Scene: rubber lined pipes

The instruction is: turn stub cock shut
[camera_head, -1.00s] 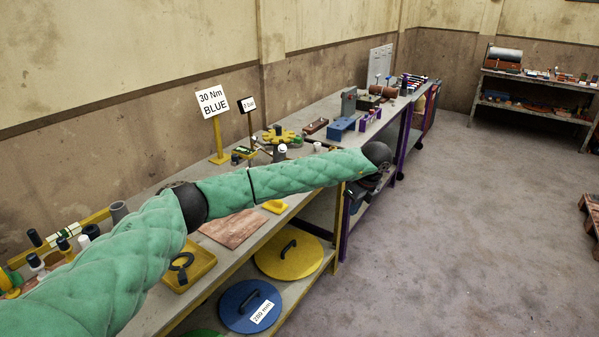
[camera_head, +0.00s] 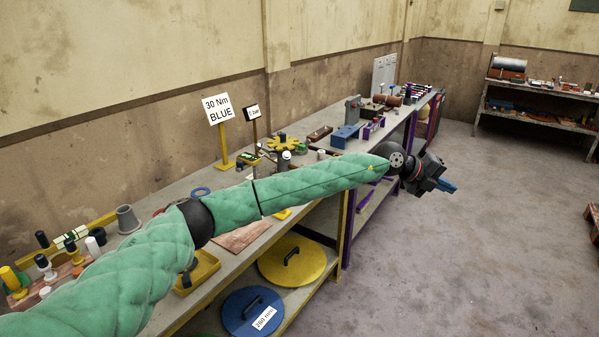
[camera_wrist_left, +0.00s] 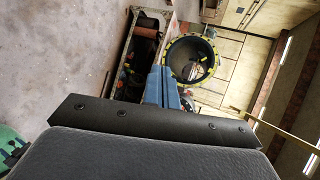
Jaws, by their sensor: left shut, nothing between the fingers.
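I cannot pick out the stub cock for certain in either view. My left gripper (camera_head: 447,187) is beyond the bench's front edge, over the open floor, with its blue fingers pointing right. In the left wrist view its blue fingers (camera_wrist_left: 161,86) lie together, shut and empty. Past them stands a large round pipe opening (camera_wrist_left: 192,62) with a dark rim and yellow marks around it. The fingertips overlap its left edge in the picture but appear apart from it. My right gripper is in neither view.
A long bench carries a yellow tray (camera_head: 203,268), a yellow star-shaped handwheel (camera_head: 283,143), a blue block (camera_head: 346,136) and a "30 Nm BLUE" sign (camera_head: 217,109). Blue (camera_head: 252,312) and yellow (camera_head: 292,260) discs lie below.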

